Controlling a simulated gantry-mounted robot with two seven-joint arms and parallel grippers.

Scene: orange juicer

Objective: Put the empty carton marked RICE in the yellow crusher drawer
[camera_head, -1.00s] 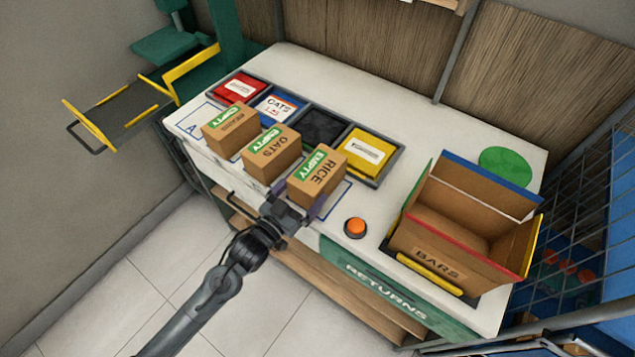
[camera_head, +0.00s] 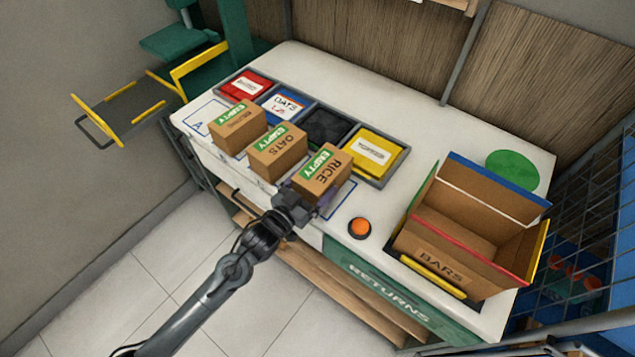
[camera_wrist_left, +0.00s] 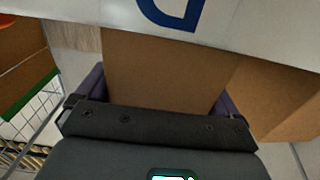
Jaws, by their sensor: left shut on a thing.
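The carton marked RICE (camera_head: 323,180), brown with a green EMPTY label, is at the front edge of the white counter. My left gripper (camera_head: 302,201) is shut on it from the front. In the left wrist view the carton (camera_wrist_left: 158,70) fills the space between the purple fingers (camera_wrist_left: 155,100). I cannot tell whether its base touches the counter. The crusher drawer (camera_head: 120,107), a dark tray with yellow rails and a grey handle, stands pulled out at the left by the green machine. My right gripper is not in view.
Cartons marked OATS (camera_head: 277,152) and another EMPTY one (camera_head: 237,128) stand left of RICE. Behind them are red, blue, black and yellow bins (camera_head: 373,153). An orange button (camera_head: 359,228) and an open BARS box (camera_head: 441,262) are to the right. Floor at lower left is clear.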

